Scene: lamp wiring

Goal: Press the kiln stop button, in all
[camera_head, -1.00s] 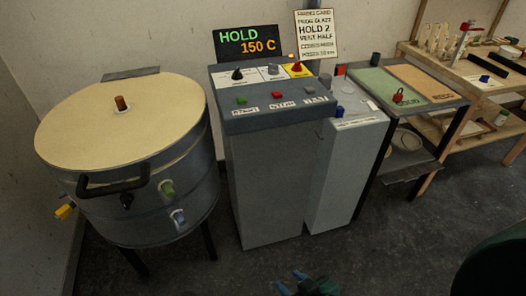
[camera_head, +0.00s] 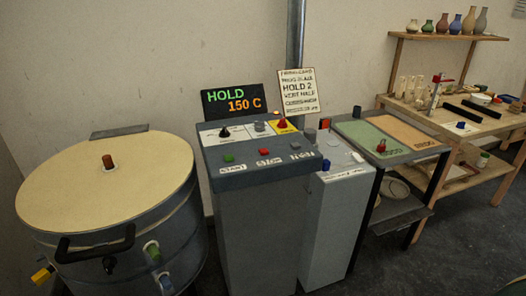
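The kiln (camera_head: 75,190) is a round drum with a pale lid at the left. A grey control pedestal (camera_head: 262,235) stands to its right. The display (camera_head: 233,101) reads HOLD 150 C. Neither of my grippers is in view.
A written card (camera_head: 298,95) stands behind the pedestal. A lower grey cabinet (camera_head: 335,220) adjoins its right side. Further right are a table with green and tan panels (camera_head: 408,132) and a wooden bench (camera_head: 455,135). A vertical pipe (camera_head: 296,35) runs up the wall.

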